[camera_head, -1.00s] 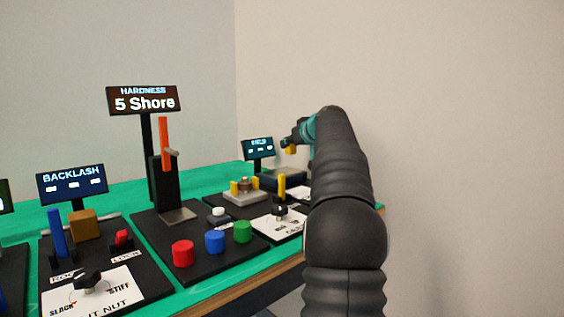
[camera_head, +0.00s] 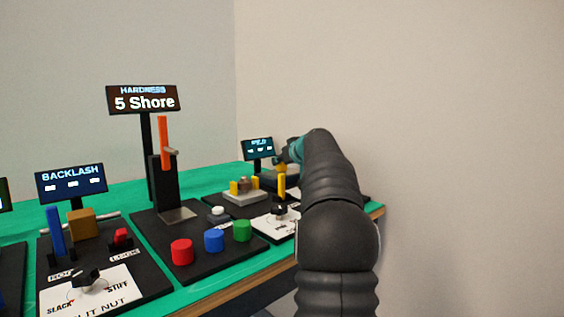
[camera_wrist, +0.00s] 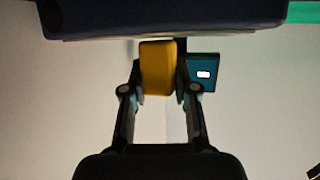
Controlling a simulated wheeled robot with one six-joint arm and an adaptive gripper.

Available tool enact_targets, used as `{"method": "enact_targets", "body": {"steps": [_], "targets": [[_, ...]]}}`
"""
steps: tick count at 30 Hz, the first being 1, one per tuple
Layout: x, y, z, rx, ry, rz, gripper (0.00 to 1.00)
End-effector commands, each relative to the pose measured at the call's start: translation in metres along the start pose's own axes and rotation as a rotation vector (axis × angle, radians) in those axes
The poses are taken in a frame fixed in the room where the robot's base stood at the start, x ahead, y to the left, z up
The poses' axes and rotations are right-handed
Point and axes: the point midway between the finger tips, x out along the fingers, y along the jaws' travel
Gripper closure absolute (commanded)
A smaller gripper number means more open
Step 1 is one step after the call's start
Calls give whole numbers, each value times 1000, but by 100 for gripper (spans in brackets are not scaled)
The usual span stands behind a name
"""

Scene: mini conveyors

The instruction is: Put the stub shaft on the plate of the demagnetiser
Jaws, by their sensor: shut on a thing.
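The stub shaft appears as a yellow piece (camera_wrist: 158,68) between the fingers of my gripper (camera_wrist: 159,88) in the wrist view. My gripper is shut on it. In the head view it is a small yellow patch (camera_head: 280,168) under my gripper (camera_head: 284,161). The demagnetiser, which I take to be the low dark box (camera_head: 267,180) by the small display (camera_head: 258,149), sits at the far right end of the table. In the wrist view a dark body (camera_wrist: 165,18) spans the top, close to the yellow piece; I cannot tell if they touch. My arm hides part of the box.
A grey block with yellow posts (camera_head: 245,197) and a black knob (camera_head: 279,211) stand in front of the box. A separate yellow post (camera_head: 281,184) is near it. The hardness tester (camera_head: 165,185) and coloured buttons (camera_head: 214,240) are left. The display also shows in the wrist view (camera_wrist: 203,72).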

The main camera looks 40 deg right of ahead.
Motion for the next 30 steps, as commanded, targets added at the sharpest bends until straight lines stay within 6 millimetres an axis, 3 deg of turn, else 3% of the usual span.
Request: {"method": "enact_targets", "body": {"steps": [2,3,6,18,30], "targets": [[1,0,3,0,0,0,100],[1,0,3,0,-1,0,69],[1,0,2,0,-1,0,47],[-2,0,-4,0,0,0,47],[-60,0,0,1,0,1,47]]}}
